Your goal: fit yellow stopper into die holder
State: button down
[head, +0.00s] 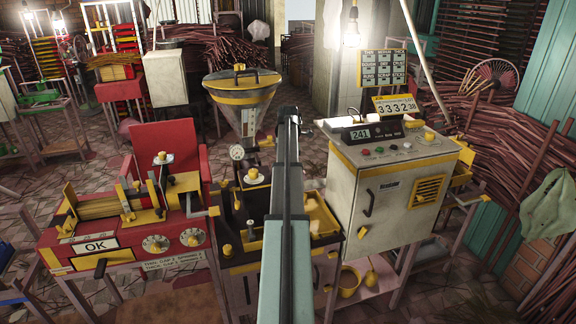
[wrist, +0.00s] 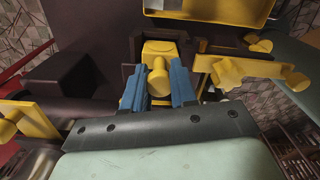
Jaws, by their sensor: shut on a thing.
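In the wrist view my gripper (wrist: 158,88) has two blue fingers on either side of a yellow stopper (wrist: 158,76), with its round end towards the camera, and is shut on it. A yellow block (wrist: 160,47) lies just beyond the stopper, between dark walls that may be the die holder; I cannot tell whether stopper and block are joined or how deep the stopper sits. In the head view my arm covers the middle of the dark extruder bench (head: 238,262), and it hides the fingers and the stopper.
A yellow star-shaped knob (wrist: 228,74) on a yellow bar stands close right of the fingers. A yellow tray (wrist: 215,10) lies beyond. The hopper (head: 243,95) rises behind the bench, the grey control cabinet (head: 370,210) stands right, and the red machine (head: 120,235) left.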

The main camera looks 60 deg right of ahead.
jog(key=shift+f, duration=0.6)
jog(key=c, duration=0.8)
grip_release()
jog(key=shift+r, duration=0.1)
notch_tip(320, 180, up, 14)
